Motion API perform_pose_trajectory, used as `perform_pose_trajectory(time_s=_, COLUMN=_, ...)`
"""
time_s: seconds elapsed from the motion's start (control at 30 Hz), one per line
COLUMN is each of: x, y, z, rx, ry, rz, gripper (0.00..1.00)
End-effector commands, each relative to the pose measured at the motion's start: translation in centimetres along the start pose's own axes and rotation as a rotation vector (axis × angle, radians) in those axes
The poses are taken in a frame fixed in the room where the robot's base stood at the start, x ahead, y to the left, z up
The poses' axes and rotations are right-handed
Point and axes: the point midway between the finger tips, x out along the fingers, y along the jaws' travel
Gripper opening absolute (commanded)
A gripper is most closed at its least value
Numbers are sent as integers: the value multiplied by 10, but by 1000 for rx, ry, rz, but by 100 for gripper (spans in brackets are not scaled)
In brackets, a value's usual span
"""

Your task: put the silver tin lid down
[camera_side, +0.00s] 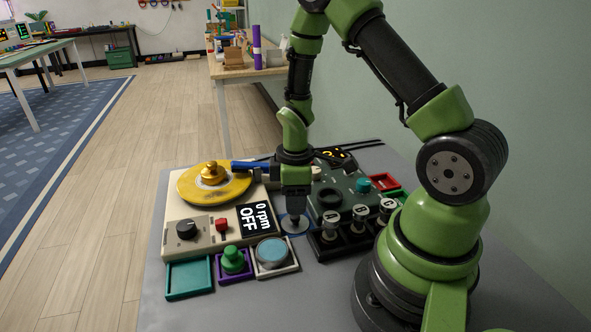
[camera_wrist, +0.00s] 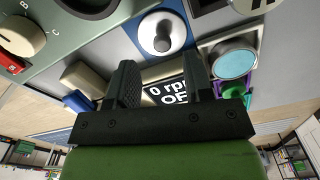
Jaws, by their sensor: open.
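The silver tin lid (camera_side: 295,226) lies flat on a blue patch on the grey table, between the cream turntable unit and the dark green unit.
The cream unit has a yellow disc (camera_side: 214,184) and a display (camera_side: 256,218) reading "0 rpm OFF". In front are a teal tray (camera_side: 189,279), a green knob (camera_side: 233,260) and a blue-topped round tin (camera_side: 271,253). Several silver-topped pegs (camera_side: 331,222) stand close right.

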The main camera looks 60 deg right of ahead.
Motion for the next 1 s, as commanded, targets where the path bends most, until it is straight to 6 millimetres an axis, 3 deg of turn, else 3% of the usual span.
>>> perform_pose_trajectory(time_s=0.2, x=-44, y=1, z=-1, rx=-2, ry=5, rz=6, gripper=47)
perform_pose_trajectory(time_s=0.53, x=-80, y=-1, z=-1, rx=9, ry=8, rz=6, gripper=47)
perform_pose_trajectory(time_s=0.63, x=-100, y=-6, z=-5, rx=61, ry=41, rz=31, gripper=47)
perform_pose_trajectory(time_s=0.77, x=-143, y=-25, z=-11, rx=205, ry=138, rz=74, gripper=47)
perform_pose_trajectory(time_s=1.0, x=-220, y=-84, z=-1, rx=533, ry=398, rz=63, gripper=47)
